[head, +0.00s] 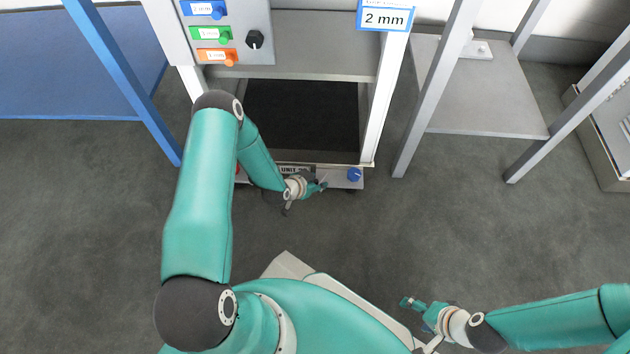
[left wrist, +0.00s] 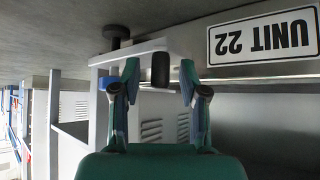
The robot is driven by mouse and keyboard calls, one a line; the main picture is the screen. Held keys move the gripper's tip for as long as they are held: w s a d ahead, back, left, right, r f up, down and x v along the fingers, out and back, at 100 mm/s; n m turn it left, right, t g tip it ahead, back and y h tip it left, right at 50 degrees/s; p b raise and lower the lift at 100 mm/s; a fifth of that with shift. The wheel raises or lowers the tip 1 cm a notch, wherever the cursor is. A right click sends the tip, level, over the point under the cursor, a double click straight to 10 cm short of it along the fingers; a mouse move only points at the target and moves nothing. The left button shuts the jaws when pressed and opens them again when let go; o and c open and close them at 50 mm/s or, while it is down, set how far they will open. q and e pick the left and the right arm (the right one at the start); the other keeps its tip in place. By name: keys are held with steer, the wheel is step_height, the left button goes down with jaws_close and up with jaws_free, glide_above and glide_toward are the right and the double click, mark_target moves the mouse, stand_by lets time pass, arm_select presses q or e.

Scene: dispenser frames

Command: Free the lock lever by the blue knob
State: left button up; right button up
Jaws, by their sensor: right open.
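The blue knob (head: 355,174) sits on the right end of the low front rail of the dispenser frame. My left gripper (head: 322,186) is low in front of that rail, just left of the blue knob. In the left wrist view, which is upside down, my left gripper (left wrist: 159,82) is open. A dark upright cylinder (left wrist: 160,70) shows between its fingers, with a gap on each side; I cannot tell whether it is the lever's grip or the knob. The lock lever is not clearly visible. My right gripper (head: 424,308) is open and empty, low at the right.
The UNIT 22 sign (left wrist: 263,36) is on the rail beside my left gripper. A panel with coloured buttons (head: 222,32) and a 2 mm label (head: 384,18) are above. A grey shelf frame (head: 480,85) stands right. The floor (head: 480,220) between is clear.

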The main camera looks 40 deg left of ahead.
arm_select(q)
jaws_close()
steer(key=shift+a, duration=0.1)
